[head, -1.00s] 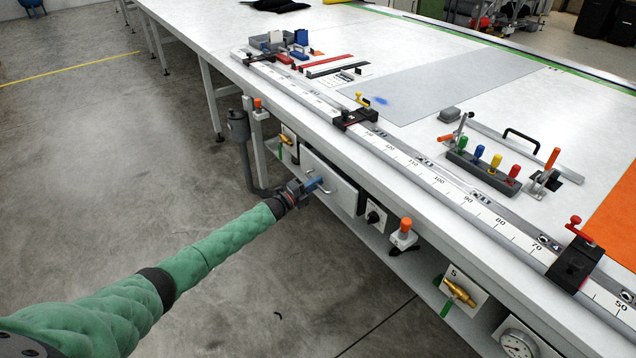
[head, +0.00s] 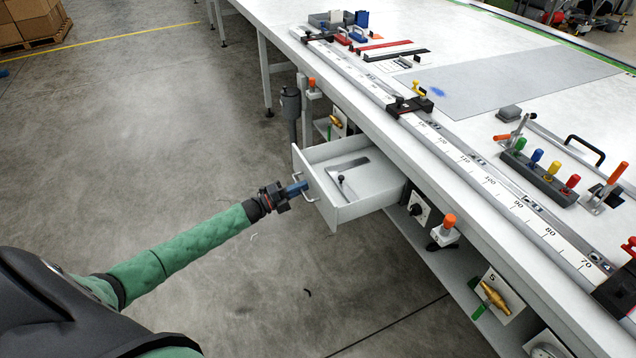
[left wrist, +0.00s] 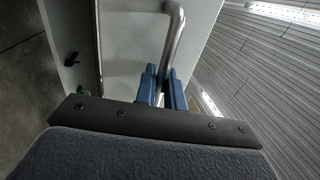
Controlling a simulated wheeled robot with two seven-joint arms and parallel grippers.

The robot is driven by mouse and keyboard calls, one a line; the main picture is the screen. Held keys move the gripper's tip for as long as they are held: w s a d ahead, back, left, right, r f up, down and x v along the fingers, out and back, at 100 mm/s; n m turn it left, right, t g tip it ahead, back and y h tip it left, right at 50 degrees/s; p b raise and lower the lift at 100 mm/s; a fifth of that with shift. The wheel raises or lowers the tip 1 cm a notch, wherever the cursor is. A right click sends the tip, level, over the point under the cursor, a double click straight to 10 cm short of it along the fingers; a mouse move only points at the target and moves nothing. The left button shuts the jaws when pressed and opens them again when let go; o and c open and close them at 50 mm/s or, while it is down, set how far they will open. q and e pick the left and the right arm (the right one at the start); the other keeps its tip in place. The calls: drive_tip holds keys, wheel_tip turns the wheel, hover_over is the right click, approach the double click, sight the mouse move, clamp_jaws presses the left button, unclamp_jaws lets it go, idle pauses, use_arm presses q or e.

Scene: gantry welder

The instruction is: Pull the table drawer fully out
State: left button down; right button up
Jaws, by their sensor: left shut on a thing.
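The white table drawer (head: 366,201) stands well out from under the front edge of the table (head: 420,142), its inside showing. A grey angled tool (head: 345,172) lies in it. My left gripper (head: 301,187) is at the drawer's front, its blue fingers shut on the metal bar handle (head: 309,199). In the left wrist view the blue fingers (left wrist: 163,88) close around the handle bar (left wrist: 176,35), in front of the drawer's pale front panel (left wrist: 130,60). How much of the drawer is still under the table is hidden. My right gripper is not in view.
A dark knob (head: 417,209), an orange-topped switch (head: 447,228) and a brass valve (head: 497,297) sit right of the drawer under the table. A grey post (head: 291,112) stands to its left.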

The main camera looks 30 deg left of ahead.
use_arm(q)
drive_tip(key=v, duration=0.4)
drive_tip(key=shift+s+a+r, duration=0.15)
drive_tip(key=shift+s+r, duration=0.05)
drive_tip(key=shift+r, duration=0.15)
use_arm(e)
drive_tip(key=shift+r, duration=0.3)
use_arm(q)
drive_tip(key=c, duration=1.6)
unclamp_jaws()
drive_tip(key=shift+c, duration=0.2)
